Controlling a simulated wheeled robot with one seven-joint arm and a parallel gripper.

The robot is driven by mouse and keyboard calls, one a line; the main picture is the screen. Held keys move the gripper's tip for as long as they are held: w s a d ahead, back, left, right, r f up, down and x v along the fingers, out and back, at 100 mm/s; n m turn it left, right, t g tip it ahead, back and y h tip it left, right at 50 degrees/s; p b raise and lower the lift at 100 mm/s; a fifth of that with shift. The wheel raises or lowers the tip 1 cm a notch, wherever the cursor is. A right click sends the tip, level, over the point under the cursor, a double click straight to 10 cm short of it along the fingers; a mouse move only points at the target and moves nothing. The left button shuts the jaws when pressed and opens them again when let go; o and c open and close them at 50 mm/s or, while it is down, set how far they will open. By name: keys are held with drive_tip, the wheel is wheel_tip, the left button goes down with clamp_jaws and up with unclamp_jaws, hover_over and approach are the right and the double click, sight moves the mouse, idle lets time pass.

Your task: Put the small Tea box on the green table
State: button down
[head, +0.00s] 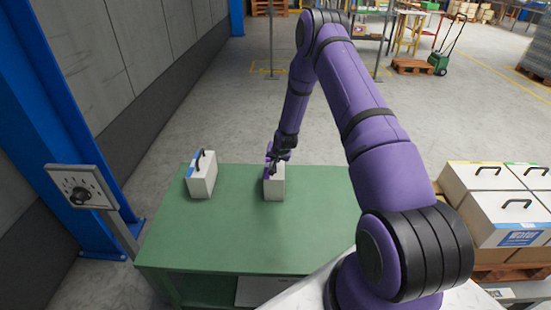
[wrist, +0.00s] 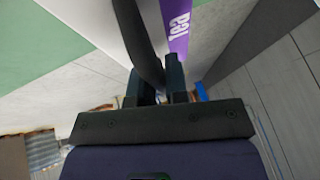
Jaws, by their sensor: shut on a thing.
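The small Tea box (head: 274,189) is white with a purple label and a dark handle. In the head view it is at the back middle of the green table (head: 230,235), upright; I cannot tell whether its base touches the top. In the wrist view its purple label (wrist: 176,28) reads "Tea". My gripper (head: 272,160) is above the box. In the wrist view my gripper (wrist: 156,85) is shut on the box's dark handle (wrist: 140,45).
A white box with a blue label (head: 201,176) stands on the table to the left. A grey control panel (head: 80,187) is by the blue post at left. Larger white boxes (head: 507,215) sit on a pallet at right. The table's front half is clear.

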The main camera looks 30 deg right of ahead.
drive_tip(key=c, duration=1.1)
unclamp_jaws()
drive_tip(key=shift+f, duration=0.15)
